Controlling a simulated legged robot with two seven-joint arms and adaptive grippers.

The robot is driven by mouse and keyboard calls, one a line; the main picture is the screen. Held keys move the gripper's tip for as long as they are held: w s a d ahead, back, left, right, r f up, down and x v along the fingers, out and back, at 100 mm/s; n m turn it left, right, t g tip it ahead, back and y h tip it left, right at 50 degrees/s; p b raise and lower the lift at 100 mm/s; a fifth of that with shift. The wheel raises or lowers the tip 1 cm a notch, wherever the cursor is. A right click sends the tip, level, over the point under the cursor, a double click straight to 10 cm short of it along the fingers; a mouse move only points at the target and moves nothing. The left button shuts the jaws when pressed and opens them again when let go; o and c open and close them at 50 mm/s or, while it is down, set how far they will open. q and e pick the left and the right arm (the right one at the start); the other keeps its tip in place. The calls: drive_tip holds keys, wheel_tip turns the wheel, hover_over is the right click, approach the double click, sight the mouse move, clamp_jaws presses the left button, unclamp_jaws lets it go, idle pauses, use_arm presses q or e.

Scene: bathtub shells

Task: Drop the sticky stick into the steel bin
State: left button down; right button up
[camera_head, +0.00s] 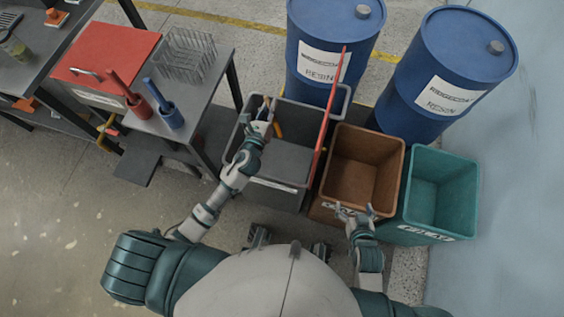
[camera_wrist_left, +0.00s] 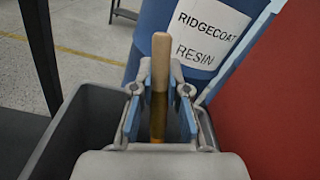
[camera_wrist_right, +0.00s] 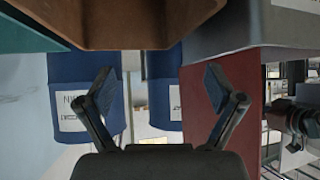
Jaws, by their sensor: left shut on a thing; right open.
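My left gripper (camera_head: 263,110) is over the back left part of the grey steel bin (camera_head: 262,187). In the left wrist view, my left gripper (camera_wrist_left: 160,100) is shut on a stick (camera_wrist_left: 160,62) with a pale wooden end that stands upright between the fingers. Its darker part is partly hidden by the gripper. The grey bin's wall (camera_wrist_left: 62,130) shows at the left of that view. My right gripper (camera_head: 355,210) is open and empty at the front of the brown bin; its spread fingers also show in the right wrist view (camera_wrist_right: 160,95).
A tall red panel (camera_head: 325,115) stands between the grey bin and the brown bin (camera_head: 362,165). A teal bin (camera_head: 442,190) is at the right. Blue resin drums (camera_head: 335,35) stand behind. A workbench (camera_head: 205,110) with red and blue holders is at the left.

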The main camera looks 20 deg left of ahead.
drive_tip(key=w+a+r+t+y+b, duration=0.1)
drive_tip(key=w+r+t+b, duration=0.15)
drive_tip(key=r+t, duration=0.35)
drive_tip(key=w+a+r+t+y+b, duration=0.2)
drive_tip(key=r+t+b, duration=0.15)
drive_tip(key=r, duration=0.35)
use_arm(q)
wheel_tip(320, 180, down, 10)
drive_tip(key=b, duration=0.2)
drive_tip(key=shift+r, duration=0.25)
use_arm(e)
drive_tip(key=s+d+r+m+t, duration=0.1)
drive_tip(key=s+r+t, duration=0.4)
drive_tip(key=r+t, duration=0.2)
drive_tip(key=shift+m+t, duration=0.3)
drive_tip(key=shift+t, duration=0.15)
use_arm(q)
drive_tip(key=shift+w+d, duration=0.1)
use_arm(e)
drive_tip(key=shift+s+d, duration=0.1)
use_arm(q)
drive_tip(key=c, duration=1.1)
unclamp_jaws()
drive_tip(key=s, duration=1.2)
drive_tip(key=shift+a, duration=0.35)
drive_tip(key=shift+f, duration=0.1)
